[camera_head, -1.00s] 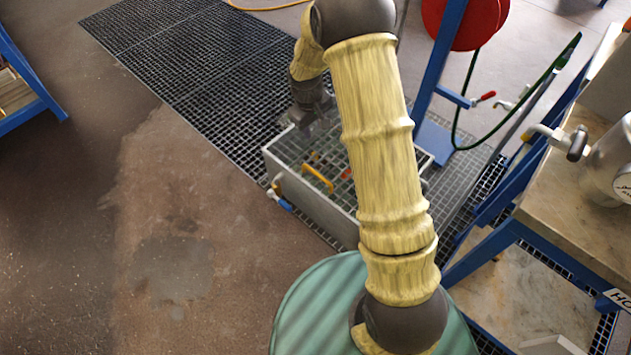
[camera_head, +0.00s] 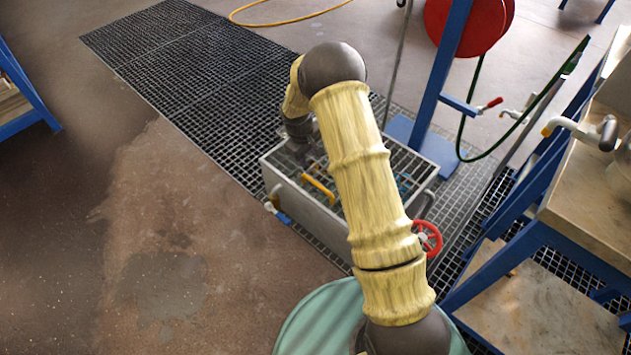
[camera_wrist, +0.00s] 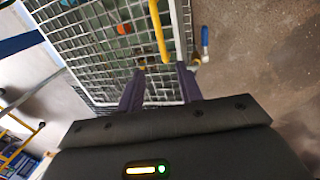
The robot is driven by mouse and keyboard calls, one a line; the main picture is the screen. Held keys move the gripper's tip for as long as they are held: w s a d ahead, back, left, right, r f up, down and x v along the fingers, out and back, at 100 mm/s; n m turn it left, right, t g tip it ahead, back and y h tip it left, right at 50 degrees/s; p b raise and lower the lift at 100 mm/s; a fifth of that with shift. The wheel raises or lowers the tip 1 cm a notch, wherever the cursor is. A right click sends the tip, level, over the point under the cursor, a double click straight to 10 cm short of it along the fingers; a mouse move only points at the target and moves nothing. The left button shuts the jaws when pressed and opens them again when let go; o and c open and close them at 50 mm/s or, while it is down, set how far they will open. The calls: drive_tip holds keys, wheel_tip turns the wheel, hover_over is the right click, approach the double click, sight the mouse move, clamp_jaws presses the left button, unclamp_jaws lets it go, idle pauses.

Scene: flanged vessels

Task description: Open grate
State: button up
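The grate (camera_head: 408,165) lies flat over the top of a grey metal tank (camera_head: 310,207). A yellow bar handle (camera_head: 318,190) is on the grate, and it also shows in the wrist view (camera_wrist: 158,32). My gripper (camera_wrist: 161,78) is just above the grate near the tank's edge, its two dark fingers apart with only grate mesh between them. The near end of the yellow handle lies a little ahead of the fingertips, roughly in line with the gap. In the head view my arm covers part of the grate, and the fingertips are hard to see.
A blue-handled valve (camera_head: 280,215) sticks out of the tank's left side, and a red handwheel (camera_head: 428,238) is at its right. A blue stand with a red hose reel (camera_head: 465,20) stands behind. A blue-framed bench (camera_head: 590,200) is at right. The floor at left is clear.

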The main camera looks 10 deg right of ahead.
sight(316, 183)
drive_tip(key=f+b, duration=0.1)
drive_tip(key=f, duration=0.4)
drive_tip(key=w+d+f+b, duration=0.1)
drive_tip(key=f+b, duration=0.1)
drive_tip(key=f, duration=0.3)
drive_tip(key=d+f+b, duration=0.1)
drive_tip(key=f+b, duration=0.1)
drive_tip(key=f, duration=0.3)
drive_tip(key=shift+w+d+f, duration=0.25)
drive_tip(key=shift+w+f, duration=0.1)
drive_tip(key=shift+w, duration=0.05)
clamp_jaws()
